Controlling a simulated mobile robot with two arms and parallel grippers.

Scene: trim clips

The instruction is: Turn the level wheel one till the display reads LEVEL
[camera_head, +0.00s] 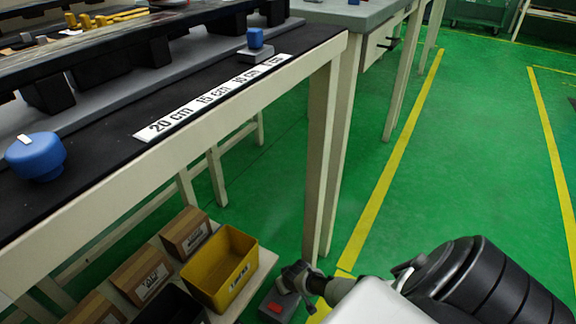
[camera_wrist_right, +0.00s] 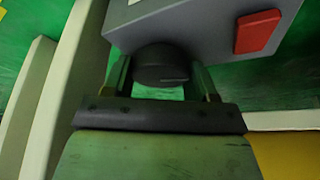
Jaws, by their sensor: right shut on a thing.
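A dark round wheel (camera_wrist_right: 162,63) sits on the face of a grey box (camera_wrist_right: 200,25) in the right wrist view. The wheel has a thin pale mark on it. My right gripper (camera_wrist_right: 162,84) is shut on the wheel, with one finger on each side. In the head view my right gripper (camera_head: 300,284) is low by the table leg, at the grey box (camera_head: 280,302) below the table. The wheel is too small to make out there. I see no display reading LEVEL in either view. My left gripper is not in view.
A red button (camera_wrist_right: 257,32) is on the box near the wheel. A yellow bin (camera_head: 222,262) and cardboard boxes (camera_head: 140,272) stand on a low shelf. Green floor on the right is clear.

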